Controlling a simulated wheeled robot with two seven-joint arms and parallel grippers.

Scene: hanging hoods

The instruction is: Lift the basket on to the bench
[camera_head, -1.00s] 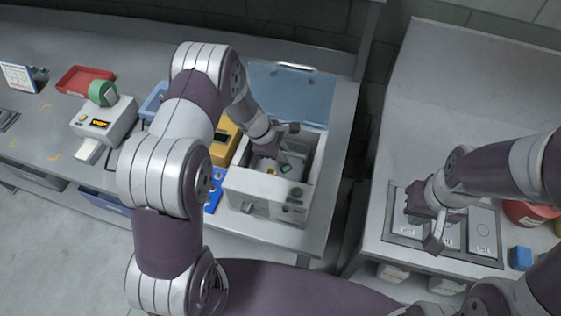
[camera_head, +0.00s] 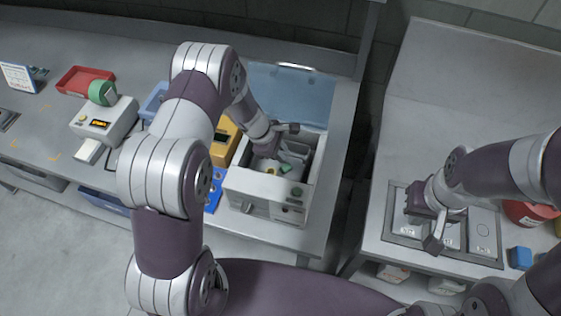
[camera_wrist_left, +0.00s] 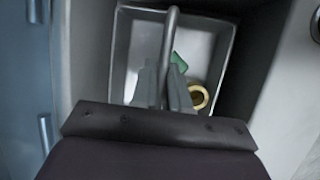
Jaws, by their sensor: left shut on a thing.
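The basket (camera_wrist_left: 128,50) is a small grey metal tray with an upright bar handle (camera_wrist_left: 170,50) across it. A green piece (camera_wrist_left: 179,62) and a brass ring (camera_wrist_left: 199,96) lie in it. My left gripper (camera_wrist_left: 165,85) is shut on the handle in the left wrist view. In the head view, my left gripper (camera_head: 270,158) reaches down into an open white box-shaped machine (camera_head: 262,190), and the basket is mostly hidden inside. The machine's blue lid (camera_head: 290,95) stands open behind. My right gripper (camera_head: 432,230) is over the right-hand bench; its opening is unclear.
The left bench (camera_head: 45,125) carries a red tray (camera_head: 85,80), a white device with a display (camera_head: 104,120) and a yellow device (camera_head: 222,140) beside the machine. A dark gap separates it from the right bench (camera_head: 450,110), which has an inset metal panel (camera_head: 484,232) and a blue block (camera_head: 520,257).

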